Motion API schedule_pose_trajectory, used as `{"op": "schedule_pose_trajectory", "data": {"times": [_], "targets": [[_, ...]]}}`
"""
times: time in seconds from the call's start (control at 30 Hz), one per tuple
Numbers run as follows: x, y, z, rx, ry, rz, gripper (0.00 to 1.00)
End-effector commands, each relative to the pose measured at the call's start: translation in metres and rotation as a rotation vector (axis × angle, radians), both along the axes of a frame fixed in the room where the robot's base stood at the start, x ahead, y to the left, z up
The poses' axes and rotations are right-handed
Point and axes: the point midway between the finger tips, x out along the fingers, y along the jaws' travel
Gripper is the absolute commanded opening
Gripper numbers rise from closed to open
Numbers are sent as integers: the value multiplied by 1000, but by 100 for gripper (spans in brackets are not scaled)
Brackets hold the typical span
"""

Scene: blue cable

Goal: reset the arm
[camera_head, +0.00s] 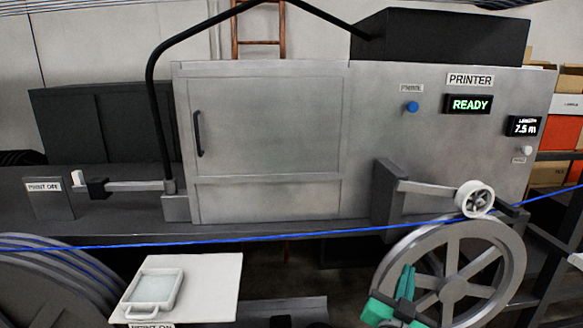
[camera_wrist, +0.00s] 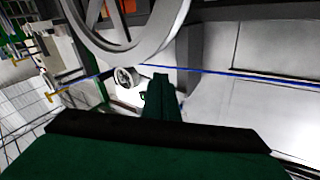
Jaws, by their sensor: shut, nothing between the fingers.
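My gripper (camera_head: 406,287) is green and shows low in the head view, in front of the lower part of a grey spoked wheel (camera_head: 507,268). Its fingers are together and nothing is between them. In the wrist view the shut fingers (camera_wrist: 161,84) point away toward the machine. A blue cable (camera_head: 280,236) runs across the head view from left to right, passing above my gripper. The cable also crosses the wrist view (camera_wrist: 215,72), beyond the fingertips. I cannot tell how far the gripper is from the wheel.
The printer cabinet (camera_head: 270,140) stands behind, with a READY display (camera_head: 467,104) and a blue button (camera_head: 412,107). A small white roller (camera_head: 475,199) sits above the wheel. A white stand (camera_head: 215,275) holds a framed tray (camera_head: 155,292). A cable reel (camera_head: 50,285) is at left.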

Motion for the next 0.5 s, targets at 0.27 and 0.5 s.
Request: {"op": "schedule_pose_trajectory", "data": {"times": [0.27, 0.5], "targets": [[-28, 52, -100, -65, 85, 89, 0], [-69, 96, -171, -109, 142, 169, 0]]}}
